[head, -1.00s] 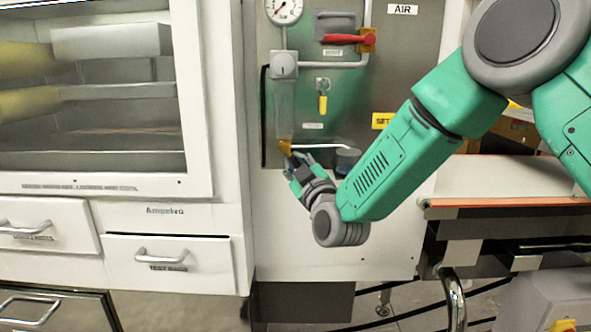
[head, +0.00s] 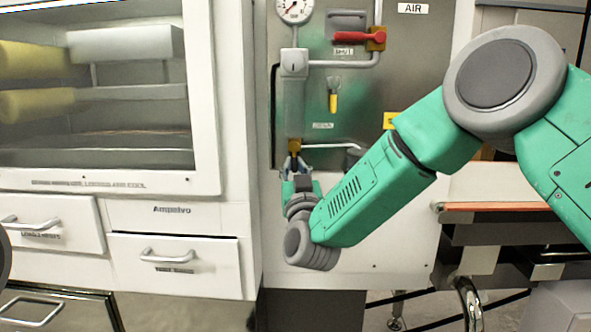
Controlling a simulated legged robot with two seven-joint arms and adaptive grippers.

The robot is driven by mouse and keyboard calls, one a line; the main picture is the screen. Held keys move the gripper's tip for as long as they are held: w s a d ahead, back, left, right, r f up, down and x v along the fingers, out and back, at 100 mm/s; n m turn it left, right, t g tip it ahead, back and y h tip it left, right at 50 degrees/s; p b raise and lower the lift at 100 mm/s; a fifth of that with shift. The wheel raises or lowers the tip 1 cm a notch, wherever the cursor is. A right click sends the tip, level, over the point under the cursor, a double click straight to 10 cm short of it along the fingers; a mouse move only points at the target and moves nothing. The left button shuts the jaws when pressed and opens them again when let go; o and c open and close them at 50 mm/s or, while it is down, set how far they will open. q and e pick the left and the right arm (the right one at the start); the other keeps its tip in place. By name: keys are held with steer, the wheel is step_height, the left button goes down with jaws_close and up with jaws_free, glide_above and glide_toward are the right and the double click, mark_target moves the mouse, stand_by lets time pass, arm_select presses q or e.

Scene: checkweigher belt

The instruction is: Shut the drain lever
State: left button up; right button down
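The brass drain valve (head: 294,146) sits at the bottom of the clear filter bowl (head: 292,108) on the steel air panel. A short dark piece, which looks like the drain lever (head: 294,160), points down from it. My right gripper (head: 297,172) is just below the valve, pointing up. Its pale fingertips are spread to either side of the dark piece. I cannot tell whether they touch it. The fingers hide the lower end of the lever. My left gripper is not in view.
A red-handled valve (head: 357,37), a gauge (head: 295,8) and a yellow tag (head: 333,102) are above on the panel. A pipe (head: 335,146) runs right of the drain valve. A white cabinet (head: 172,215) stands left, the conveyor (head: 505,206) right.

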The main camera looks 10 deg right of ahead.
steer(key=shift+s+a+f, duration=0.1)
steer(key=shift+a+f, duration=0.05)
steer(key=shift+f, duration=0.25)
steer(key=c, duration=1.6)
jaws_free()
steer(key=shift+o, duration=0.2)
steer(key=shift+r, duration=0.25)
steer(key=v, duration=1.2)
